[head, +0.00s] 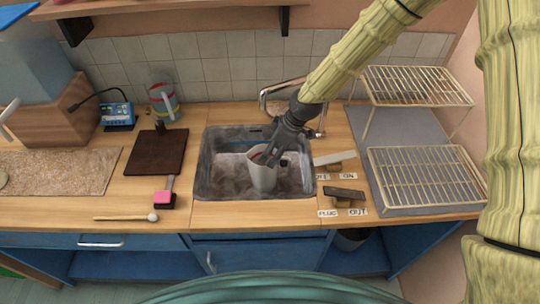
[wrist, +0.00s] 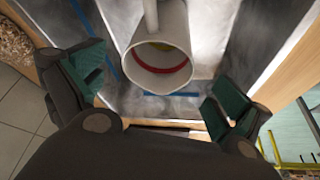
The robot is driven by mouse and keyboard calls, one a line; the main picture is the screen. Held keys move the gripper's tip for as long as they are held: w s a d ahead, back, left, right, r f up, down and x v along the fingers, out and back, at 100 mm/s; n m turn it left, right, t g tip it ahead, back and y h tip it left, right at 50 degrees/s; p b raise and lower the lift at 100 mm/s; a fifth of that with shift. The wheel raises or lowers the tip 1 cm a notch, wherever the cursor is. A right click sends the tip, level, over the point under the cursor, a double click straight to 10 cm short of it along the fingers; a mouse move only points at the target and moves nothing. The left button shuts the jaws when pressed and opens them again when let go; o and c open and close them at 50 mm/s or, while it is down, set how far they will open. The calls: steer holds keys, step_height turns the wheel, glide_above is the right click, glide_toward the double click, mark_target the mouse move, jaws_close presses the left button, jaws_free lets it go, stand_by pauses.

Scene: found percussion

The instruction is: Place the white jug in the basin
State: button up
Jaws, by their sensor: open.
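The white jug (head: 262,179) stands inside the grey basin (head: 203,165), roughly upright, right of the basin's middle. In the wrist view the jug (wrist: 152,50) shows its open mouth, with a red band inside. Its base is hidden, so contact with the basin floor cannot be told. My gripper (head: 272,155) is just above the jug's rim. In the wrist view my gripper (wrist: 157,88) is open, its green-padded fingers wide apart on either side, with visible gaps to the jug.
A tap (head: 296,85) stands behind the basin, close to my arm. A wire rack (head: 425,175) is at the right. Left are a dark board (head: 157,152), a striped jug (head: 163,101) and a beater (head: 125,217). Labelled levers (head: 344,193) lie right of the basin.

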steer(key=b+v, duration=0.1)
steer(key=v, duration=0.5)
steer(key=shift+b, duration=0.3)
